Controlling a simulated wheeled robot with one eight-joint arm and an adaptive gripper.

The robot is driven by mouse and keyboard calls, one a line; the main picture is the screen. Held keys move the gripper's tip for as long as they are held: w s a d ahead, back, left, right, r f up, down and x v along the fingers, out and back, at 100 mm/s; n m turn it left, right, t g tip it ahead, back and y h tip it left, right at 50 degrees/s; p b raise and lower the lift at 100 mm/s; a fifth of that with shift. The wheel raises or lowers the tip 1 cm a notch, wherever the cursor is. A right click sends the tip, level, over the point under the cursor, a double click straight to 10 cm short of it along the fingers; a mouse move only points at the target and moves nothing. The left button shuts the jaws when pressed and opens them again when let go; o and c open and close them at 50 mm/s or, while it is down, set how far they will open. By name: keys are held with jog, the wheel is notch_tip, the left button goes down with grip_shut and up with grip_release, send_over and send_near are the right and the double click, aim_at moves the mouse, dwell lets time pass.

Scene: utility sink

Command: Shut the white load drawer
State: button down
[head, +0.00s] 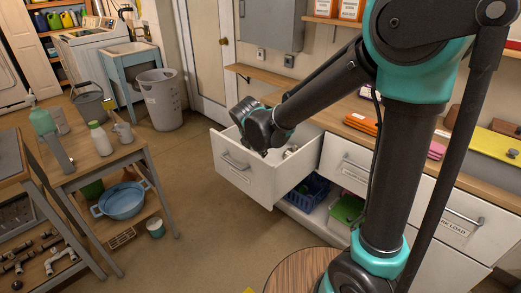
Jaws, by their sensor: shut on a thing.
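One white drawer (240,178) under the wooden counter stands pulled far out, with a grey bar handle (235,162) on its front. Its label is not readable from here, so I cannot tell for sure that it is the white load drawer. My gripper (265,149) points down at the open drawer, just behind the top of its front panel. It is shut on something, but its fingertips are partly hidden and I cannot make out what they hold. Small pale items (290,151) lie inside the drawer.
A closed drawer (355,168) and another labelled one (452,228) stand to the right. A blue basket (310,190) and a green item (346,209) sit below. A work table (110,155) stands left, with free floor between it and the drawer.

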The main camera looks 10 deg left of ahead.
aim_at(252, 179)
jog(key=c, duration=1.9)
grip_release()
jog(key=shift+d+r, duration=0.15)
jog(key=shift+r, duration=0.1)
jog(key=shift+c, duration=1.4)
jog(key=s+a+f, duration=0.1)
jog(key=a+f, duration=0.1)
jog(key=s+a+f+g+h, duration=0.1)
jog(key=a+f, duration=0.2)
jog(key=s+a+f+g, duration=0.1)
jog(key=a+f, duration=0.1)
jog(key=a, duration=0.1)
jog(key=shift+s+a+f+h, duration=0.2)
jog(key=shift+s+f+h, duration=0.1)
jog(key=shift+s+f, duration=0.1)
grip_shut()
jog(key=shift+w+d+f, duration=0.75)
jog(key=shift+w+f, duration=0.25)
jog(key=shift+f, duration=0.55)
jog(key=shift+w+d+f, duration=0.8)
jog(key=shift+w+f, duration=0.25)
jog(key=shift+f, duration=0.55)
jog(key=shift+w+d+f, duration=0.75)
jog(key=shift+w+f, duration=0.25)
jog(key=shift+f, duration=0.55)
jog(key=shift+d, duration=0.1)
